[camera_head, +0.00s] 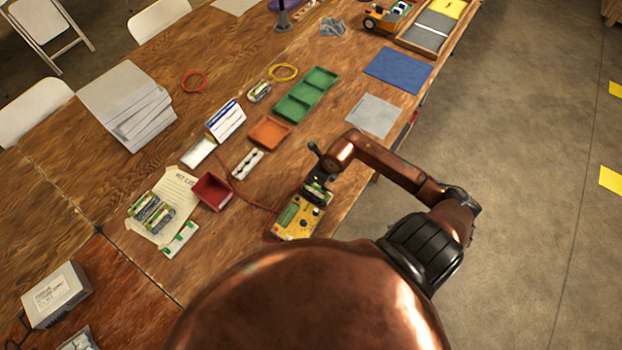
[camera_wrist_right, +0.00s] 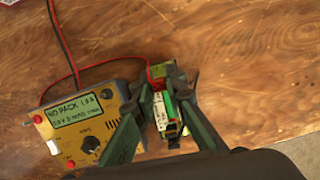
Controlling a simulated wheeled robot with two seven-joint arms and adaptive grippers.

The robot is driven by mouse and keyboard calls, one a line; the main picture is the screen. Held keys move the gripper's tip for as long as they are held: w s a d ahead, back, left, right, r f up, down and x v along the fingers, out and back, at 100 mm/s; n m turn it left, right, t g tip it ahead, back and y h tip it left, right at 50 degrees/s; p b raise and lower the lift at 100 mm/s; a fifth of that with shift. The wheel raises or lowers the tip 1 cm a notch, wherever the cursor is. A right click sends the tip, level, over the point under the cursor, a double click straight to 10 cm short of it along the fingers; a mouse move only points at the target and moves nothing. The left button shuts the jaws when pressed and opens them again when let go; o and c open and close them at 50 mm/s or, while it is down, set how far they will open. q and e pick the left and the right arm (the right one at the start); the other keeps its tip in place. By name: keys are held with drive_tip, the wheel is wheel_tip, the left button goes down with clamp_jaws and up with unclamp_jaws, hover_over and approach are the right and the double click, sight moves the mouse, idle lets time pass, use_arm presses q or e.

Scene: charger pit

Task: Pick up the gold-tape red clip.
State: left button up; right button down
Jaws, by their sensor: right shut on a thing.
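My right gripper (camera_head: 318,182) is at the far edge of the yellow charger (camera_head: 299,216). In the right wrist view, the gripper (camera_wrist_right: 160,112) is shut on a green-and-white battery pack (camera_wrist_right: 165,104) beside the charger (camera_wrist_right: 85,128). The charger's display reads "NO PACK". A red lead (camera_wrist_right: 108,62) runs from the charger to a small red piece (camera_wrist_right: 156,73) at the pack's top end. This piece may be the red clip; I cannot make out gold tape on it. My left gripper is not in view.
A dark red bin (camera_head: 211,192), a white holder (camera_head: 247,163), an orange tray (camera_head: 269,132) and a green tray (camera_head: 305,95) stand on the wooden table. More packs (camera_head: 151,212) lie on a paper sheet at left. A grey mat (camera_head: 374,115) lies toward the table's right edge.

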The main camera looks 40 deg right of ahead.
drive_tip(key=shift+r, duration=0.55)
wheel_tip(320, 180, up, 2)
drive_tip(key=shift+a+r, duration=0.1)
drive_tip(key=shift+r, duration=0.1)
drive_tip(key=s+a+r+b, duration=0.1)
drive_tip(key=s+a+r, duration=0.8)
drive_tip(key=s, duration=0.1)
drive_tip(key=shift+a+r, duration=0.25)
drive_tip(key=shift+a, duration=0.05)
